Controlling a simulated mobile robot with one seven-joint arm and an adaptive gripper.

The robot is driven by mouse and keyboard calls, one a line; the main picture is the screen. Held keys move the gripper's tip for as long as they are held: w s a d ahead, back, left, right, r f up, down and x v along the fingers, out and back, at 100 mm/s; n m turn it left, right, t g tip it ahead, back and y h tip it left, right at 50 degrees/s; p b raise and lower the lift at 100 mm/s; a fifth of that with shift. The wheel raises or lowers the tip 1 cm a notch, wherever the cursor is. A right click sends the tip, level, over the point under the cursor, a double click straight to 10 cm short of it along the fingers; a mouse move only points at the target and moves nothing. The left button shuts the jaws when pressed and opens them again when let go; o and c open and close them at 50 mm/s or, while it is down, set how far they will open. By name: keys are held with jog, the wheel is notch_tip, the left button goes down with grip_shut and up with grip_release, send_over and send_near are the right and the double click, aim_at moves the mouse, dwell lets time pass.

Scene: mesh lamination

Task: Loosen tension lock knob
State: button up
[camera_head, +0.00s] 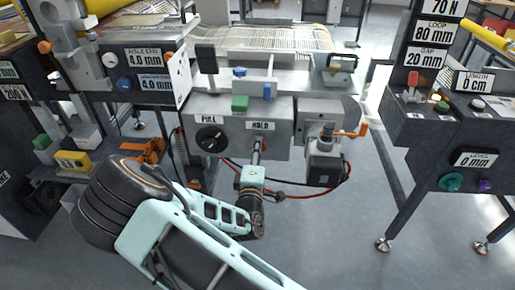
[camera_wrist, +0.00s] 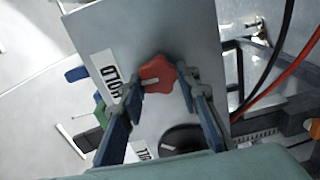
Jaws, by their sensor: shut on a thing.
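The red lobed tension lock knob (camera_wrist: 158,69) sits on the grey panel in the wrist view, beside the HOLD label (camera_wrist: 113,84). A pale bar mark shows on its face. My gripper (camera_wrist: 159,82) has one finger on each side of the knob and is shut on it. In the head view my gripper (camera_head: 258,153) reaches up to the front of the grey machine box (camera_head: 226,113), just below the HOLD label (camera_head: 261,125). The knob is mostly hidden there by the gripper.
A black dial (camera_head: 210,139) is left of my gripper on the same box. Right of it stand a motor-like unit (camera_head: 325,162) with an orange lever (camera_head: 352,132) and a looping red cable (camera_head: 310,195). A legged control stand (camera_head: 440,150) is farther right, with open floor between.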

jog(key=shift+n, duration=0.3)
jog(key=o, duration=1.2)
jog(key=shift+c, duration=0.2)
jog(key=s, duration=1.2)
jog(key=shift+a, duration=0.15)
